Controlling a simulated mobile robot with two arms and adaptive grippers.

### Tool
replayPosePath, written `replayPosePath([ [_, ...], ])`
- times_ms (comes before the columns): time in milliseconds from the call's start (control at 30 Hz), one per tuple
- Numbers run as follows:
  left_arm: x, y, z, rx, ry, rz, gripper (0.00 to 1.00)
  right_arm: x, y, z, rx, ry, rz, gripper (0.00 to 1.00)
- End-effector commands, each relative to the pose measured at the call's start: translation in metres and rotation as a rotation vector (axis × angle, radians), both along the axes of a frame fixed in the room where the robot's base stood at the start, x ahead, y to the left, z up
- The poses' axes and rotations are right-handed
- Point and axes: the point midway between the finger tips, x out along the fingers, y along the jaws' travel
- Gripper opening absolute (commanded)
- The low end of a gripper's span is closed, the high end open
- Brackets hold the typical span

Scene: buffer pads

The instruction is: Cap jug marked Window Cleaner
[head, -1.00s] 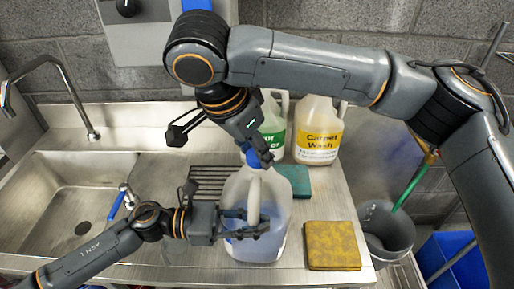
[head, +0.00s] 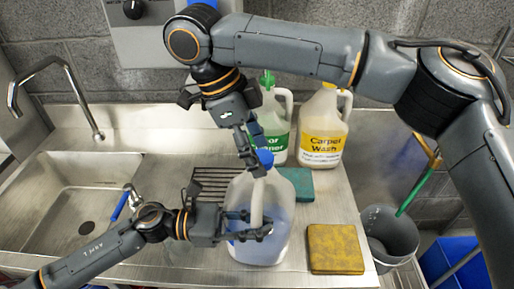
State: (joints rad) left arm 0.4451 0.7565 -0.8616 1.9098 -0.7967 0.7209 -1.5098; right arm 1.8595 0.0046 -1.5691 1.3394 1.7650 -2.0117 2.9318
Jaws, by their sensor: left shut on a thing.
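A translucent jug (head: 284,225) with blue liquid stands on the steel counter at the front middle; no label on it shows. My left gripper (head: 262,229) is shut on the jug's pale upright handle. A blue cap (head: 265,158) is at the jug's neck; I cannot tell whether it is seated or held just above. My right gripper (head: 253,163) comes down from above, its fingers against or just left of the cap. Its finger gap is hidden, so I cannot tell whether it is open or shut.
A jug with a green label and green cap (head: 267,79) and a Carpet Wash jug (head: 322,125) stand behind. A teal pad (head: 299,184) and a yellow pad (head: 335,248) lie on the counter. The sink (head: 85,200) is left, a grey bin (head: 390,235) right.

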Motion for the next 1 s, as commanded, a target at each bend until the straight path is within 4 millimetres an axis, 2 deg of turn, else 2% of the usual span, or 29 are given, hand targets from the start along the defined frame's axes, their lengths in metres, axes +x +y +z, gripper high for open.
replayPosePath([
  [167, 0.000, 0.001, -0.002, 0.004, 0.002, 0.001, 0.00, 0.000, 0.000, 0.003, 0.001, -0.002, 0.000, 0.64],
  [500, -0.001, 0.000, -0.002, 0.004, 0.003, -0.001, 0.00, 0.000, 0.000, 0.042, 0.001, -0.003, 0.000, 0.64],
  [800, -0.001, 0.000, -0.002, 0.003, 0.003, -0.002, 0.00, 0.000, 0.000, 0.045, 0.001, -0.002, 0.001, 0.64],
  [833, -0.001, 0.000, -0.002, 0.003, 0.003, -0.002, 0.00, 0.000, 0.000, 0.045, 0.002, -0.002, 0.001, 0.59],
  [1000, -0.001, 0.000, -0.002, 0.003, 0.003, -0.002, 0.00, 0.000, -0.001, 0.045, 0.009, 0.024, 0.063, 0.59],
])
